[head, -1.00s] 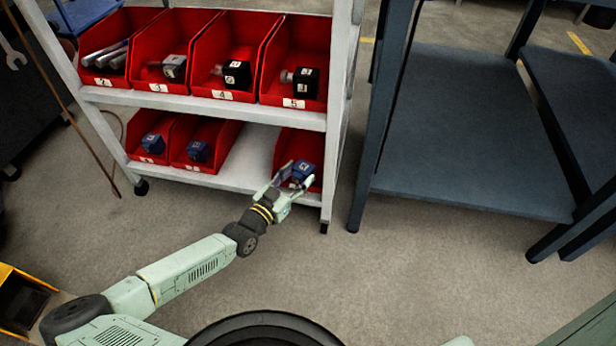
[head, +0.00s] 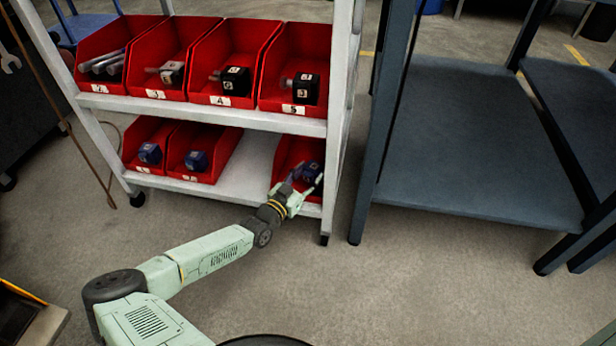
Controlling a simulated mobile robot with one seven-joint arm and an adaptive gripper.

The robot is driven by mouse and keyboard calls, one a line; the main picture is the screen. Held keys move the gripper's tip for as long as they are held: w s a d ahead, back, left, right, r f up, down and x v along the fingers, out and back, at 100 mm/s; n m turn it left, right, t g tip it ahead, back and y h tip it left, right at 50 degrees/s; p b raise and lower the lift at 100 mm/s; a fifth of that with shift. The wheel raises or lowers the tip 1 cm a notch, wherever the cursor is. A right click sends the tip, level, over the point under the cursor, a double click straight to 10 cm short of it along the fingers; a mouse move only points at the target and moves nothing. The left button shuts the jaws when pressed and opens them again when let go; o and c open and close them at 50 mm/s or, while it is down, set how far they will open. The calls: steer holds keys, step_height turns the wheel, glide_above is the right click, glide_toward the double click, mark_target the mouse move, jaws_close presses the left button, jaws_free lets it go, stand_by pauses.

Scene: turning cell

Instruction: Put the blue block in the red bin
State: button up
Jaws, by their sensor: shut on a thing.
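My gripper (head: 303,184) is at the right end of the shelf unit's lower shelf, at the front of a red bin (head: 286,151). It is shut on a blue block (head: 313,172), which shows between its fingers at the bin's mouth. Whether the block touches the bin's floor cannot be told. Two more red bins stand at the left of the lower shelf. Each holds a blue block, one in the far left bin (head: 150,153) and one in the bin beside it (head: 197,161).
The upper shelf (head: 200,112) carries several red bins with metal and dark parts. The lower shelf (head: 243,170) has a bare stretch left of my gripper. A white upright (head: 335,150) stands just right of it. A dark blue table (head: 470,140) is farther right.

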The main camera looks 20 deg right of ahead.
steer(key=shift+f+b, duration=0.15)
steer(key=shift+b, duration=0.15)
steer(key=o, duration=1.3)
steer(key=shift+r+p, duration=0.25)
steer(key=shift+p, duration=0.2)
